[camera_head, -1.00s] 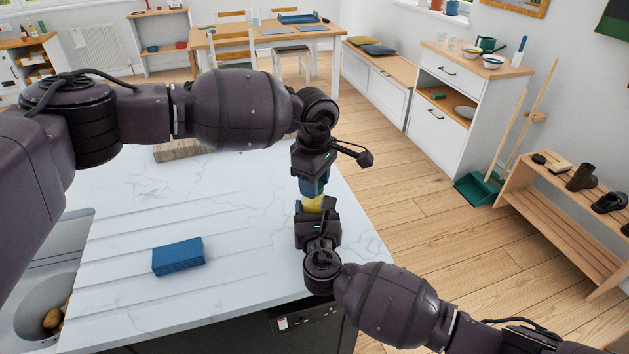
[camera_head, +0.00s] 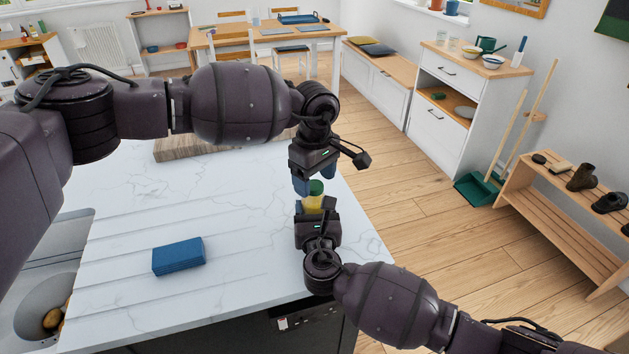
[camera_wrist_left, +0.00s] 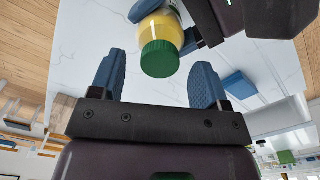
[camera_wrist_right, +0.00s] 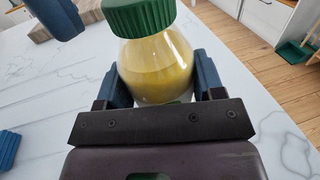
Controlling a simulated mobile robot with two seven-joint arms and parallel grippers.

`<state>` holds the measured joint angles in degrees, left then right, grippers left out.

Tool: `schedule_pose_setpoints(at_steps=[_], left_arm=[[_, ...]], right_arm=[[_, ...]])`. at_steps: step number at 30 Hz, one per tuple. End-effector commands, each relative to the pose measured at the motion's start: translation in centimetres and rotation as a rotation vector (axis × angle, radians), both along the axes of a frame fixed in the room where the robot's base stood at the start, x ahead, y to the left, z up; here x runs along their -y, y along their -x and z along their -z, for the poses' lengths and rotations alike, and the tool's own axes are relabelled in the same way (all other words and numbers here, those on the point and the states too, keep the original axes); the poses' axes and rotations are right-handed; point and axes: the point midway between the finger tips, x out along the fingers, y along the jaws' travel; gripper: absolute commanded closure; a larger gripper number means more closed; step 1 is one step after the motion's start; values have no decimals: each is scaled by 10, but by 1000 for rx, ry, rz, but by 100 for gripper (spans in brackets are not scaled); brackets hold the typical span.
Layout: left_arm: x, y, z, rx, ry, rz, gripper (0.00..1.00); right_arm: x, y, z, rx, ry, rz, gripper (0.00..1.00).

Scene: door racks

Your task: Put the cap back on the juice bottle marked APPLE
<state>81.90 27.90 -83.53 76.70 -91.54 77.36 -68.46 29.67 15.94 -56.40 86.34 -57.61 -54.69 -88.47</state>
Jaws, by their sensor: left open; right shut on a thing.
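The juice bottle (camera_head: 312,203) holds yellow juice and stands upright over the counter's right part. A green cap (camera_head: 316,187) sits on its mouth, straight as far as I can see; it also shows in the left wrist view (camera_wrist_left: 159,58) and right wrist view (camera_wrist_right: 139,15). My right gripper (camera_wrist_right: 155,85) is shut on the bottle's body (camera_wrist_right: 155,68), one finger on each side. My left gripper (camera_head: 314,179) is open and empty, just above and clear of the cap. No APPLE marking is readable.
A blue block (camera_head: 179,257) lies on the white marble counter (camera_head: 120,215). A wooden board (camera_head: 185,150) lies at the counter's back, partly behind my left arm. A sink (camera_head: 40,295) is at the left. The counter between block and bottle is clear.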

Motion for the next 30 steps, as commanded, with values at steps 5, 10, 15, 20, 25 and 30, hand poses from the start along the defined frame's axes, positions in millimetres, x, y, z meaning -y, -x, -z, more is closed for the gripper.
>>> schedule_pose_setpoints(at_steps=[5, 10, 15, 20, 25, 30], left_arm=[[0, -1, -32, 4, 1, -1, 31], [0, 0, -65, 3, 0, 0, 31], [0, 0, -91, 1, 0, -1, 31], [0, 0, -105, 1, -1, 0, 31], [0, 0, -109, -1, -1, 0, 31], [0, 0, -109, -1, -1, 0, 31]], right_arm=[[0, 0, 0, 0, 1, 0, 100], [0, 0, 0, 0, 1, 0, 100], [0, 0, 0, 0, 0, 0, 100], [0, 0, 0, 0, 1, 0, 100], [0, 0, 0, 0, 0, 0, 100], [0, 0, 0, 0, 0, 0, 100]])
